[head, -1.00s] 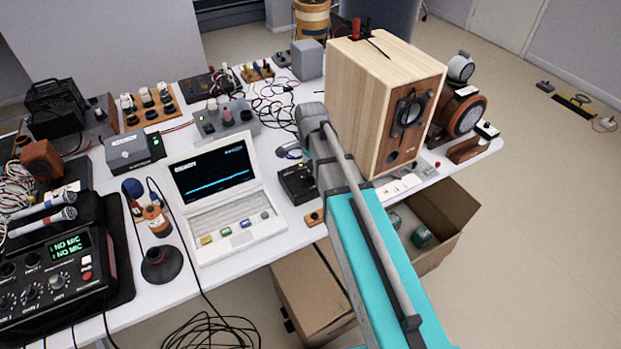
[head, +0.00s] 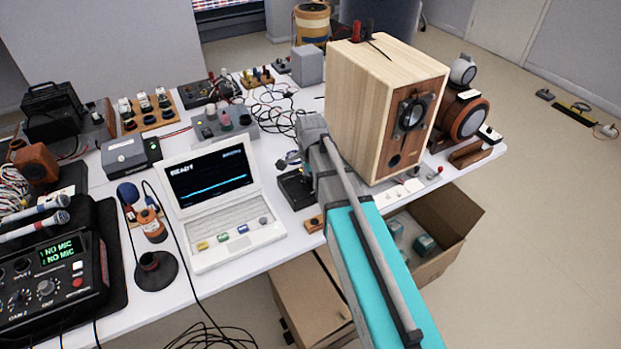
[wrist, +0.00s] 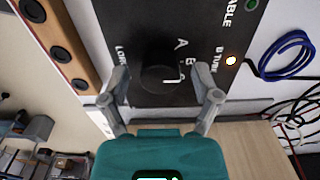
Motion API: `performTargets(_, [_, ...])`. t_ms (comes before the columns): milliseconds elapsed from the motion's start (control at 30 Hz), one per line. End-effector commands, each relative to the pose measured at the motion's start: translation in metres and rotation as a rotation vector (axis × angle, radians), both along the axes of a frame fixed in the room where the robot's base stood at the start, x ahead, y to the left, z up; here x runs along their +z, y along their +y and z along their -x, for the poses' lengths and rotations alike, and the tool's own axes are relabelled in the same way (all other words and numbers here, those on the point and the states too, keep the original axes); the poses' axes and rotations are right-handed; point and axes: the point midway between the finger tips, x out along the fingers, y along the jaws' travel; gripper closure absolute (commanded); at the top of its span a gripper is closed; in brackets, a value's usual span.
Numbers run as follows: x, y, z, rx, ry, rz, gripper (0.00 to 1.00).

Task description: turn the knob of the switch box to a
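The switch box (wrist: 200,55) is black with white lettering, including A and B, in the wrist view. My gripper (wrist: 167,86) is open, with one finger on each side of the knob and visible gaps between. In the head view the switch box (head: 296,190) sits right of the laptop, partly covered by my gripper and arm.
The white laptop (head: 222,215) stands left of the box. The tall wooden speaker (head: 365,110) stands close on the right. Loose cables (head: 272,108) lie behind. An open cardboard box (head: 455,225) is below the table edge.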

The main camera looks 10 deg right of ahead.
Motion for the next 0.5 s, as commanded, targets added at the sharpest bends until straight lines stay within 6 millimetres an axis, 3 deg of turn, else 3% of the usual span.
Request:
performTargets(33, [0.0, 0.0, 0.0, 0.0, 0.0, 0.0, 0.34])
performTargets(400, [0.0, 0.0, 0.0, 0.0, 0.0, 0.0, 1.0])
performTargets(500, [-0.0001, 0.0, 0.0, 0.001, 0.0, 0.0, 1.0])
